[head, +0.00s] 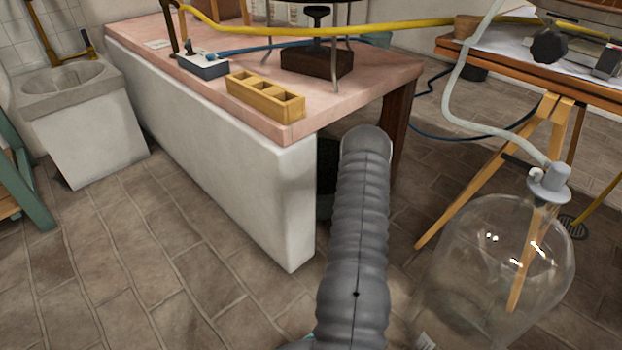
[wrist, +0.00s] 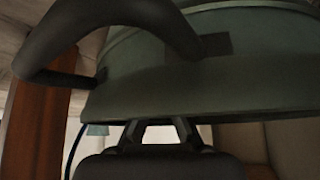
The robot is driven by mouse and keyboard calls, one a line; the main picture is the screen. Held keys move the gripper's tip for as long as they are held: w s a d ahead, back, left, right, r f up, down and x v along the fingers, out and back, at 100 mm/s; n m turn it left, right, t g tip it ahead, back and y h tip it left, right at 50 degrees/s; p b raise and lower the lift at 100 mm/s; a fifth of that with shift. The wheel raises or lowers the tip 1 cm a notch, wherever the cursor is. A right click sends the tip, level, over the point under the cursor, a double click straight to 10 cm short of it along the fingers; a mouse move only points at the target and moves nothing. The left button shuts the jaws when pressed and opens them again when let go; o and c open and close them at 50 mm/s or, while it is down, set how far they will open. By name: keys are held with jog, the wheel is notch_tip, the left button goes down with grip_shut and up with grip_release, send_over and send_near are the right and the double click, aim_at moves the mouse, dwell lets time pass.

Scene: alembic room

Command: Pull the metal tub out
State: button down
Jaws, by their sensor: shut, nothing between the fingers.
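The metal tub (wrist: 200,72) is a dull grey-green vessel filling the upper part of the wrist view. A thick dark curved handle (wrist: 112,14) is fixed to its side. My gripper (wrist: 158,124) is at the bottom middle of the wrist view, below the tub's near edge as pictured. Its fingers are shut with nothing between them; I cannot tell whether they touch the tub. In the head view a dark sliver of the tub (head: 324,205) shows under the bench, between the white panel and my grey arm, which hides the rest and my gripper.
The pink-topped bench (head: 215,85) has a white side panel (head: 220,170) and a brown leg (head: 403,125), close beside my arm. A large glass bottle (head: 490,260) stands on the floor at right, near a wooden trestle (head: 490,180). Tiled floor at left is clear.

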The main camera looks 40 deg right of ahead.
jog(key=shift+s+f, duration=0.15)
jog(key=shift+s, duration=0.8)
jog(key=s, duration=0.6)
jog(key=shift+d, duration=0.2)
jog(key=shift+s, duration=0.1)
dwell(0.3)
jog(key=shift+s, duration=0.45)
jog(key=shift+w, duration=1.65)
notch_tip(320, 180, up, 9)
jog(key=p, duration=0.4)
jog(key=shift+a, duration=0.15)
